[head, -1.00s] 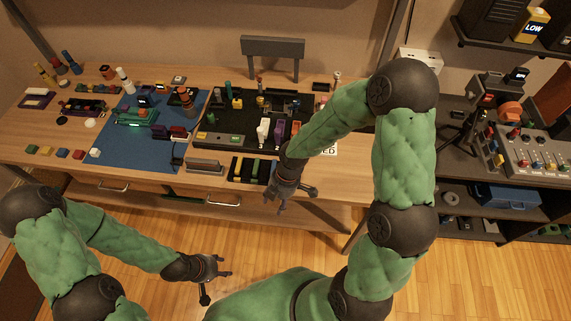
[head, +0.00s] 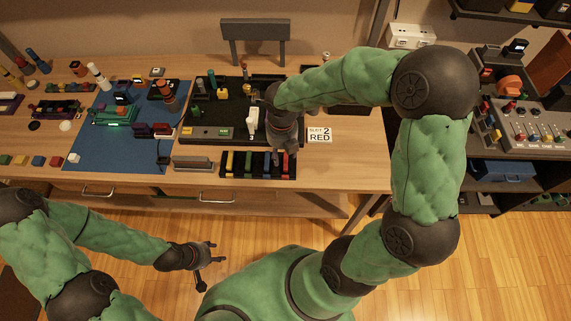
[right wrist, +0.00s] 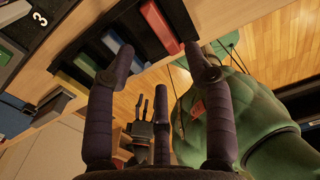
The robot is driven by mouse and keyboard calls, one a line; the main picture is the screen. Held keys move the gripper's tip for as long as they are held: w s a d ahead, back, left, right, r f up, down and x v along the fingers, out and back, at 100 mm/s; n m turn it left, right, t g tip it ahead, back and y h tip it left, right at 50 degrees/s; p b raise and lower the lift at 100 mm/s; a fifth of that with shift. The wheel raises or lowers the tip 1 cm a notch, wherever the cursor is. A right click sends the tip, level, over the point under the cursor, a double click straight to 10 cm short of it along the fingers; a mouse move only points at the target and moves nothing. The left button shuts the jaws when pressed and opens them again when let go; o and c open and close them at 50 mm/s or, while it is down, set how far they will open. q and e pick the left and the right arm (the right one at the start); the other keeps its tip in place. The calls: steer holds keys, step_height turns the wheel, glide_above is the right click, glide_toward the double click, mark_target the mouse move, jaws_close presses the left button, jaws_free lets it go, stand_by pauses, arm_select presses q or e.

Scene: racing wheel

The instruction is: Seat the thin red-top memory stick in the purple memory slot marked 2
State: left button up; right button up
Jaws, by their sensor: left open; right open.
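The red-top memory stick (head: 285,165) stands at the right end of a dark rack (head: 232,178) at the table's front edge; it also shows in the right wrist view (right wrist: 162,27). My right gripper (head: 280,150) hangs over the rack's right end. In the right wrist view its spread fingers (right wrist: 160,62) are empty, with the red stick just beyond the tips. My left gripper (head: 212,252) is open and empty, low in front of the table.
Yellow (head: 230,162), green and blue (right wrist: 117,44) sticks share the rack. A card reading "SLOT 2 RED" (head: 319,134) lies right of it. The dark board (head: 205,118) and blue mat (head: 95,155) carry several parts. Bare table lies right of the card.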

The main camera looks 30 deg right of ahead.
mark_target(286, 164)
steer(key=f+b, duration=0.1)
steer(key=f, duration=0.3)
steer(key=f+b, duration=0.1)
steer(key=f, duration=0.1)
steer(key=shift+w+d+f+b, duration=0.1)
steer(key=shift+d+f+b, duration=0.1)
steer(key=shift+d+b, duration=0.15)
steer(key=shift+r, duration=0.1)
steer(key=shift+c, duration=0.3)
steer(key=c, duration=1)
